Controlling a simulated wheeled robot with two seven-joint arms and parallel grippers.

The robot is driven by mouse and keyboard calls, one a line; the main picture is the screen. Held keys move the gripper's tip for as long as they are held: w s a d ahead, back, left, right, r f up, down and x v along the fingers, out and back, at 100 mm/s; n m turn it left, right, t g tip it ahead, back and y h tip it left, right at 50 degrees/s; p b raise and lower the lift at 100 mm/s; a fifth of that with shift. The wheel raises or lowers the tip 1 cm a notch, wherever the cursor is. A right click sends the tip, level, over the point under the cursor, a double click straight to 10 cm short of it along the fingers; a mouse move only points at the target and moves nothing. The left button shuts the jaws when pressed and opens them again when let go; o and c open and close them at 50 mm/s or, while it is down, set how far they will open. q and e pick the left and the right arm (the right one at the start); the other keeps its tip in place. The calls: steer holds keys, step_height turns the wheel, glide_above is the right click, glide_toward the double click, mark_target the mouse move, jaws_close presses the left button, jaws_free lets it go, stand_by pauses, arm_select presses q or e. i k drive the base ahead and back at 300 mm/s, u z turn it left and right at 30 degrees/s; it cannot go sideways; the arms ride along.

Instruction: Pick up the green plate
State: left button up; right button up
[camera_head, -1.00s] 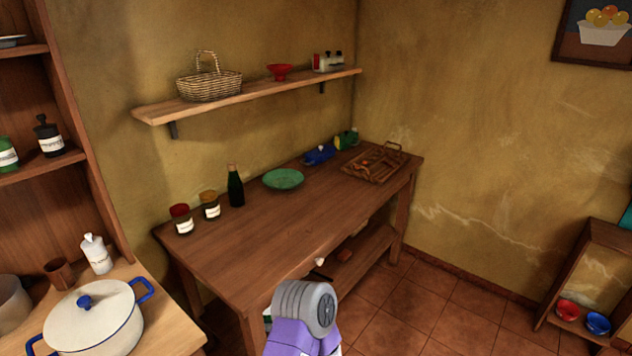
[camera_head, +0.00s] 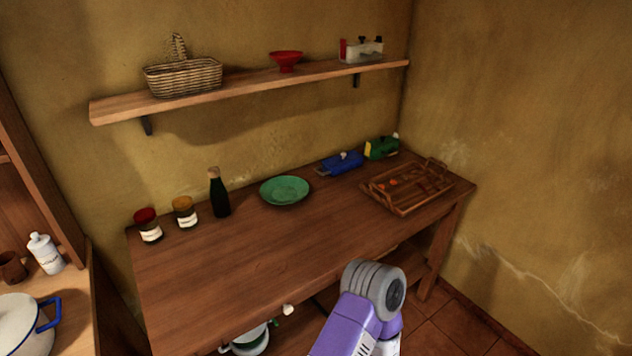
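The green plate (camera_head: 285,190) lies flat near the back of the wooden table (camera_head: 230,268), between a dark bottle and a blue object. Nothing covers it. A purple and grey link of my own arm shows at the bottom, in front of the table and well short of the plate. Neither of my grippers can be seen in this view.
The dark bottle (camera_head: 219,193) and two jars, one red-topped (camera_head: 148,225) and one yellow-topped (camera_head: 185,213), stand left of the plate. A blue object (camera_head: 340,162) and a wooden tray (camera_head: 407,209) are to its right. A shelf (camera_head: 245,85) hangs above. The table's front is clear.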

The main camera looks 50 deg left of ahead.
mark_target(282, 188)
steer(key=i, duration=2.05)
steer(key=u, duration=3.25)
